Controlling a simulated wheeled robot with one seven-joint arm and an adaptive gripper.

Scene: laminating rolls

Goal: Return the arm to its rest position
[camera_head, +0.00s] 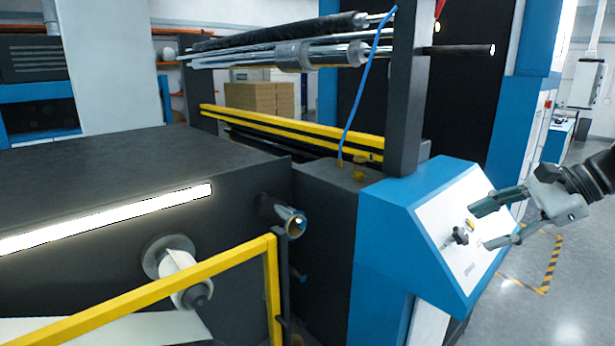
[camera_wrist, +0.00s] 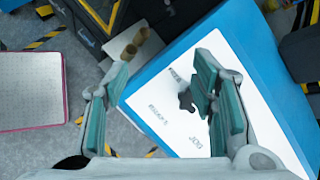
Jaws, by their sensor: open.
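My gripper (camera_head: 492,224) is at the right of the head view, in front of the sloped white face of the blue control box. Its two teal-padded fingers are spread apart with nothing between them. In the wrist view my gripper (camera_wrist: 162,98) also shows open and empty. The control panel (camera_head: 462,236) carries a dark knob (camera_head: 456,237) and a small yellow part near the upper finger. In the wrist view the panel (camera_wrist: 180,122) has printed lettering, and a dark knob (camera_wrist: 186,99) shows beside the right finger. I cannot tell the exact gap between fingers and panel.
The blue control box (camera_head: 385,222) stands beside the dark machine with rollers (camera_head: 300,52) above. A yellow guard rail (camera_head: 160,289) runs along the front left. Open grey floor with yellow-black floor marking (camera_head: 551,262) lies at the right.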

